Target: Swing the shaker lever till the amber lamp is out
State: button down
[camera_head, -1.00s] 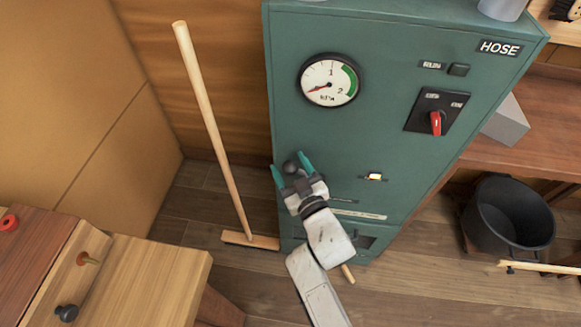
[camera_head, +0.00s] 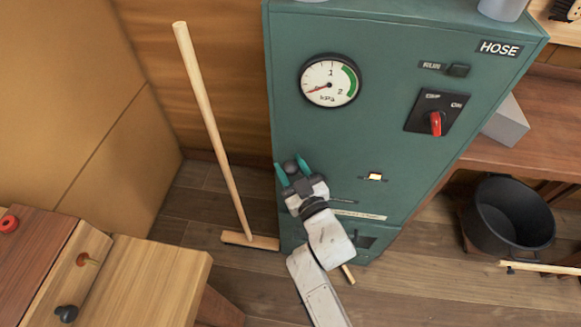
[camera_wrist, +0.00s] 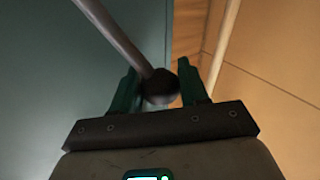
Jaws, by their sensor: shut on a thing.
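The shaker lever shows in the wrist view as a grey rod (camera_wrist: 118,36) ending in a dark ball knob (camera_wrist: 160,88). In the head view its knob (camera_head: 290,167) is at the lower left of the green cabinet (camera_head: 400,40); the rod is hidden there. My gripper (camera_head: 292,172) is shut on the knob, with a teal finger on each side, as the wrist view also shows (camera_wrist: 165,92). The amber lamp (camera_head: 375,176) on the cabinet front glows, to the right of my gripper.
A broom (camera_head: 212,130) leans upright left of the cabinet. A gauge (camera_head: 329,80) and a red rotary switch (camera_head: 436,123) are on the cabinet front. A wooden bench (camera_head: 150,280) stands lower left, and a black bucket (camera_head: 508,215) stands at the right.

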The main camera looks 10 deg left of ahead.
jog(key=d+m+t+h+b, duration=0.3)
jog(key=d+m+t+b, duration=0.4)
jog(key=d+m+b, duration=0.3)
jog(key=shift+s+d+m+t, duration=0.25)
jog(key=shift+d+m, duration=1.1)
jog(key=shift+m, duration=0.75)
jog(key=shift+f, duration=0.1)
jog(key=c, duration=0.7)
grip_release()
jog(key=shift+o, duration=0.2)
jog(key=b+v, duration=0.1)
jog(key=v, duration=0.9)
jog(key=shift+s+f, duration=0.25)
